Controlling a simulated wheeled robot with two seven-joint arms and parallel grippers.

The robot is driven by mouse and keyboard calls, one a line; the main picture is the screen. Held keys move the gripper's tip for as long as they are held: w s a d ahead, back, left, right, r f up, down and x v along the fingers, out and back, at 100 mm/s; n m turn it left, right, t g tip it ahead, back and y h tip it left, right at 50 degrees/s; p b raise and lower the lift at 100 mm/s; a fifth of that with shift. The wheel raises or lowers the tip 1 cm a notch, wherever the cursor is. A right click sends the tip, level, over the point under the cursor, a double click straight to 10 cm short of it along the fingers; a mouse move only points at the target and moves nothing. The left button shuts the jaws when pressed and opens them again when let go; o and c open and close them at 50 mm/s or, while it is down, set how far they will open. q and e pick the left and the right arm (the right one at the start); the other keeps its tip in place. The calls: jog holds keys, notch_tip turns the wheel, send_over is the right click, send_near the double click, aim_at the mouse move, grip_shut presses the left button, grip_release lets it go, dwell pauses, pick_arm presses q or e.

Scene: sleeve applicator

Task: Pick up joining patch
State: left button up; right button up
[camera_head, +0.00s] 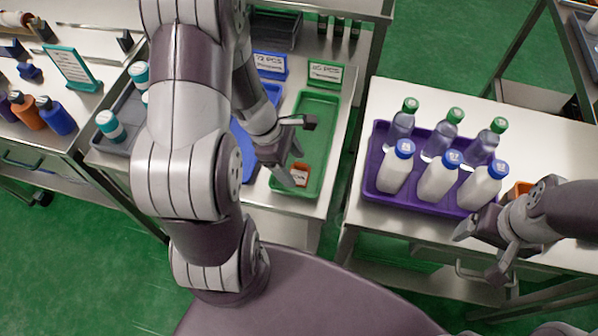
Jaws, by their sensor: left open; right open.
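A small orange-brown piece with a pale printed label, likely the joining patch (301,174), lies in the near end of the green tray (325,112). My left gripper (299,151) is open over that tray, its fingers spread. One fingertip is close beside the patch at its left; I cannot tell whether they touch. My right gripper (480,254) is open and empty at the front of the right table, near the purple tray's corner.
The purple tray (372,185) on the right table holds several white and clear bottles. An orange item (521,189) is partly hidden behind my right gripper. A blue tray (245,150) beside the green one is partly covered by my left arm. Sign cards (325,72) stand behind.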

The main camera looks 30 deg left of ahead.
pick_arm(q)
jog(key=shift+x, duration=1.1)
jog(key=shift+w, duration=0.1)
jog(key=c, duration=0.8)
jog(key=shift+r, duration=0.1)
